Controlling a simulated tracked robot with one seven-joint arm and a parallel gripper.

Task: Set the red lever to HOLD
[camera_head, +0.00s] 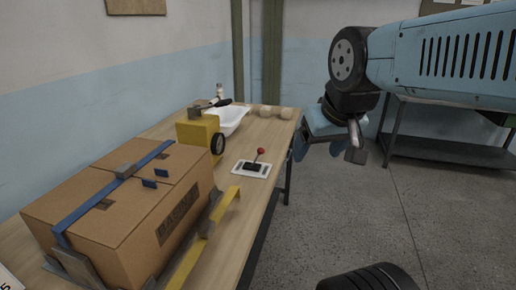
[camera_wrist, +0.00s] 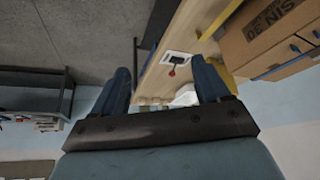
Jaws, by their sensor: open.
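The red lever (camera_head: 261,151) has a red ball knob on a short dark stick and stands on a white plate (camera_head: 241,171) with a dark slot, near the table's right edge. In the wrist view the red knob (camera_wrist: 172,73) and its white plate (camera_wrist: 184,57) lie between my fingers, some distance off. No HOLD marking can be read. My gripper (camera_wrist: 165,82) is open and empty, with a blue finger at each side. In the head view my gripper (camera_head: 333,145) hangs to the right of the table, apart from the lever.
The wooden table (camera_head: 258,195) carries a strapped cardboard box (camera_head: 130,210), a yellow bar (camera_head: 205,235), a yellow block with a black wheel (camera_head: 200,135), a white tub (camera_head: 236,118) and round pale objects (camera_head: 272,111). Open floor lies right of it. A dark bench (camera_head: 440,150) stands behind.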

